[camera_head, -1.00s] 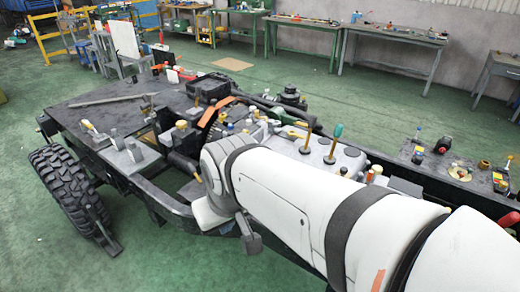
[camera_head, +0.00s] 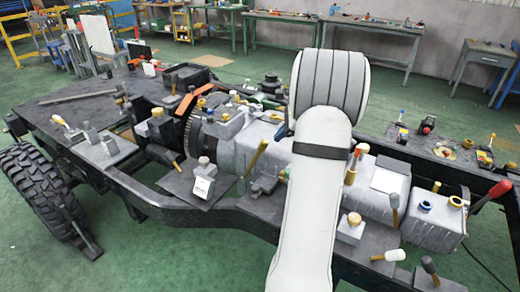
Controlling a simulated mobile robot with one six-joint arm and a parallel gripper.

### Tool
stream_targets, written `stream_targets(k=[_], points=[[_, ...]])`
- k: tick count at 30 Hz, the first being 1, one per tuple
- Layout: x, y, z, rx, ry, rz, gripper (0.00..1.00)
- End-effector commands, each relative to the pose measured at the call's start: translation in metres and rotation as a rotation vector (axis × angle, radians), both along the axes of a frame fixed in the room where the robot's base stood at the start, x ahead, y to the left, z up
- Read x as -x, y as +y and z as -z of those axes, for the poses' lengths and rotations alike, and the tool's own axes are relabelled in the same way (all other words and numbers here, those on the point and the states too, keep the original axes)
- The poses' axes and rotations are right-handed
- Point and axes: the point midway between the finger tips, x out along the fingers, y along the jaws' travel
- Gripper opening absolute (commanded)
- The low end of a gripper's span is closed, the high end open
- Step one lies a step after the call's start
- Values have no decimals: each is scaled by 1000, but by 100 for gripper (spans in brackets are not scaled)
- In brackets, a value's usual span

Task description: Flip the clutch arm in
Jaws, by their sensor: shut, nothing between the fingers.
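The chassis frame (camera_head: 160,207) runs across the view with the engine and gearbox block (camera_head: 240,140) on it. A toothed wheel (camera_head: 193,132) stands at the left end of the block, with an orange bar (camera_head: 186,104) beside it. I cannot tell which part is the clutch arm; it may be hidden behind my white arm, which crosses the middle of the block. My gripper does not show; the arm's raised elbow end hides what lies behind it.
Loose tools and small parts lie on the chassis, including a mallet (camera_head: 390,256) at the front right and a white box (camera_head: 203,188). A tyre (camera_head: 40,190) stands at the left. Workbenches (camera_head: 335,22) line the back wall. Green floor is open in front.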

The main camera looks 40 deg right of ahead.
Motion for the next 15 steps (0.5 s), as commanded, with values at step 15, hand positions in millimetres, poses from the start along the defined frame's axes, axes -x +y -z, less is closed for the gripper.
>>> stream_targets(k=[15], points=[[12, -90, 47, -180, -6, 315, 0]])
